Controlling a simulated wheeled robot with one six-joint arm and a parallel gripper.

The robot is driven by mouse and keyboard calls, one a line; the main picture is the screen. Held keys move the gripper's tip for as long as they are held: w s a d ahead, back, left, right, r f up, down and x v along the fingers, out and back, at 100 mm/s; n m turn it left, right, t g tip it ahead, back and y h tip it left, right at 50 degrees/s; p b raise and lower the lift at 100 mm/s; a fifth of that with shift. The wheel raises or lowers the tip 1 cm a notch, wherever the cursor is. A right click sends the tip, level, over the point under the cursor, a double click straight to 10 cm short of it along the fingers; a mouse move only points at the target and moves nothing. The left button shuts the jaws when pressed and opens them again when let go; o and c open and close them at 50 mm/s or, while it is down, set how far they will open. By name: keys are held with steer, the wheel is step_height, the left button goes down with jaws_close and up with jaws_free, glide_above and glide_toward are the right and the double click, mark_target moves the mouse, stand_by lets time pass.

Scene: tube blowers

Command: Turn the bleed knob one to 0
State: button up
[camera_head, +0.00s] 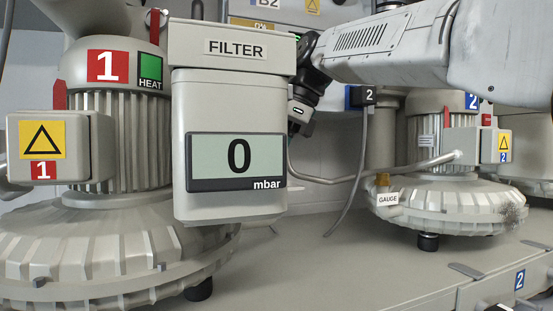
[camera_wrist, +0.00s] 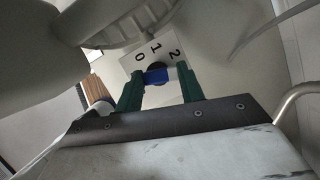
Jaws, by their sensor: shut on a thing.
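The bleed knob (camera_wrist: 156,77) shows in the wrist view as a blue grip on a dark round base. It sits in front of a pale dial plate (camera_wrist: 126,62) marked 0, 1 and 2, which appears tilted in this view. My gripper (camera_wrist: 161,72) has one green finger on each side of the blue grip and is shut on it. I cannot tell which number the knob points to. In the head view the knob and my fingertips are hidden behind the filter box; only my dark wrist and arm show beside it.
The filter box (camera_head: 228,205) with a display reading 0 mbar stands close to my wrist. Blower 1 (camera_head: 90,255) is at left and blower 2 (camera_head: 450,205) at right. A grey cable (camera_head: 350,190) hangs between them. Ribbed parts crowd the wrist view's top.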

steer(key=n+g, duration=0.1)
steer(key=n, duration=0.3)
steer(key=shift+w+a+n+g, duration=0.15)
steer(key=shift+n+g, duration=0.15)
steer(key=shift+g, duration=0.1)
steer(key=shift+a+n+g+h, duration=0.1)
steer(key=shift+n+g+h, duration=0.5)
steer(key=shift+n, duration=1.2)
steer(key=o, duration=1)
